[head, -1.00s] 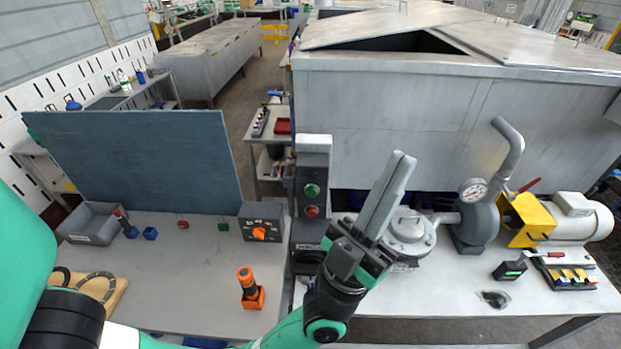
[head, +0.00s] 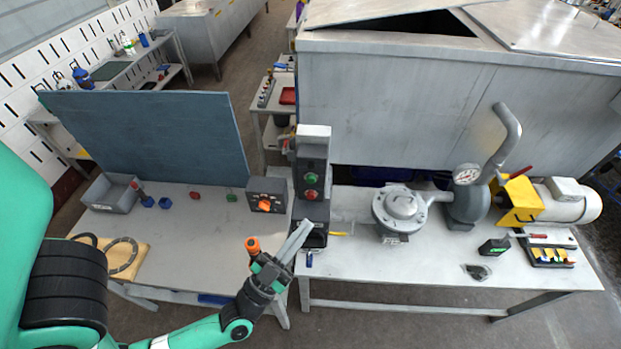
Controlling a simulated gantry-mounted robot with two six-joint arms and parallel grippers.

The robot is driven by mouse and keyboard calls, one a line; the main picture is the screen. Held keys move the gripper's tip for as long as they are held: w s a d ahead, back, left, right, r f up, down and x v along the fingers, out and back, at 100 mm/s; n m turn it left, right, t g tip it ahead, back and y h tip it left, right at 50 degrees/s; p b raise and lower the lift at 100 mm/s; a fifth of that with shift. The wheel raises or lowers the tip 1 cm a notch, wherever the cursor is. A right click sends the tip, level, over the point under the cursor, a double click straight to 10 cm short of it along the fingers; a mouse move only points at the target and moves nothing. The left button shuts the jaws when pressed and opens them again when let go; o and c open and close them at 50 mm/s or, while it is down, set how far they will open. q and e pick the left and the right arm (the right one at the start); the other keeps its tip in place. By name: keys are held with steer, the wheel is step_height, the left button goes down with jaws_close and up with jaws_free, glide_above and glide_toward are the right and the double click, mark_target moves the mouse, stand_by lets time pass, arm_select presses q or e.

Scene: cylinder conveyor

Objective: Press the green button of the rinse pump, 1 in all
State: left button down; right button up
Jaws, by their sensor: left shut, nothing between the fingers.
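A grey control post (head: 314,150) stands at the junction of the two benches, beside the pump. Its face carries a green button (head: 312,179) above a red button (head: 311,195), both unobstructed. The pump (head: 400,208) with its yellow-guarded motor is on the right bench. My left gripper (head: 305,226) is shut and empty. Its fingers point up and right, with the tips appearing just below the red button, in front of the post's lower part. I cannot tell whether they touch the post. My right gripper is not in view.
A grey box with an orange knob (head: 265,195) stands left of the post. A small red item (head: 195,196) and a green one (head: 232,197) lie on the left bench. A blue panel (head: 150,137) stands behind them.

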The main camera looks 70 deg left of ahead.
mark_target(311, 179)
arm_select(q)
steer(key=w+a+b, duration=0.3)
steer(key=a+b, duration=0.2)
steer(key=a, duration=0.3)
steer(key=shift+w, duration=0.3)
stand_by(1.8)
steer(key=shift+w+a+p, duration=0.2)
steer(key=shift+a+p, duration=0.2)
steer(key=shift+p, duration=0.05)
